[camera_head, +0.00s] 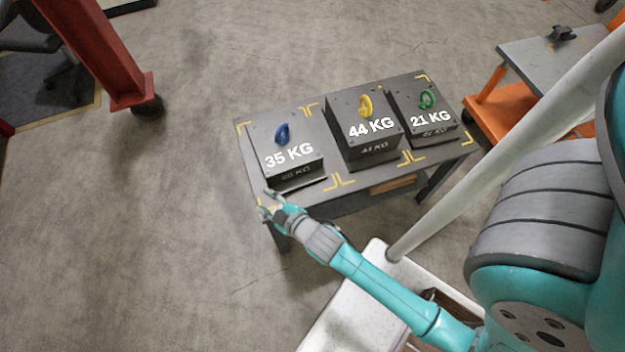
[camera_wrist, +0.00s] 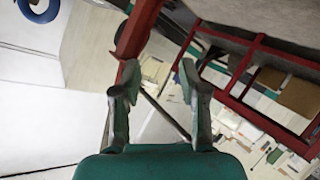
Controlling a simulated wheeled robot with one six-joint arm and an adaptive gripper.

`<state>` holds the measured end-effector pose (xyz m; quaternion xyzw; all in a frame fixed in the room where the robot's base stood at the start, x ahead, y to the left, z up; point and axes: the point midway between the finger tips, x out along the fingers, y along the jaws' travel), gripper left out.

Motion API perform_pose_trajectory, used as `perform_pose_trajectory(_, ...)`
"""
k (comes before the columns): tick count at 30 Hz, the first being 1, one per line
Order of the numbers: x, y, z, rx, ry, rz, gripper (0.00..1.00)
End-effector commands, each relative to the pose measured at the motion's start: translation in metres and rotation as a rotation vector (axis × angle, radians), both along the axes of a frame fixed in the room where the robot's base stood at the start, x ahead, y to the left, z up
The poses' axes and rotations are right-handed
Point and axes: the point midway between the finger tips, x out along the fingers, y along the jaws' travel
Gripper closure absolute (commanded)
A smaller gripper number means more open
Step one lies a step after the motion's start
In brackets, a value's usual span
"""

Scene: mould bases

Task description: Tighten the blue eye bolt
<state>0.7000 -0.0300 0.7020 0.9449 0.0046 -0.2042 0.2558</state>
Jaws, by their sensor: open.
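The blue eye bolt (camera_head: 282,134) stands on top of the dark block marked 35 KG (camera_head: 270,147), the left one of three blocks on the table. Its ring is upright and turned at an angle; its thread is hidden. My gripper (camera_head: 266,201) is open and empty by the front left corner of the table, in front of the 35 KG block and apart from the bolt. Its two spread fingers (camera_wrist: 160,82) show in the wrist view with nothing between them. A blue curved shape (camera_wrist: 38,19) is cut off at that view's top left; I cannot tell if it is the bolt.
The table (camera_head: 252,140) has yellow corner marks. The 44 KG block (camera_head: 347,120) with a yellow eye bolt (camera_head: 365,107) and the 21 KG block (camera_head: 408,113) with a green eye bolt (camera_head: 427,99) stand to the right. A red post (camera_head: 97,50) stands back left.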

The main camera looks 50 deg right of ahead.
Motion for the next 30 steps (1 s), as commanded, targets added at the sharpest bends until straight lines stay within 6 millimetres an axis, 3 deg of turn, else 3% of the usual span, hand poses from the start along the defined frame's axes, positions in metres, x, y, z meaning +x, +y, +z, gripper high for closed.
perform_pose_trajectory(16, -0.037, 0.011, 0.023, 0.796, -0.209, -0.216, 0.57)
perform_pose_trajectory(30, -0.074, -0.005, 0.047, 1.482, -0.397, -0.407, 0.57)
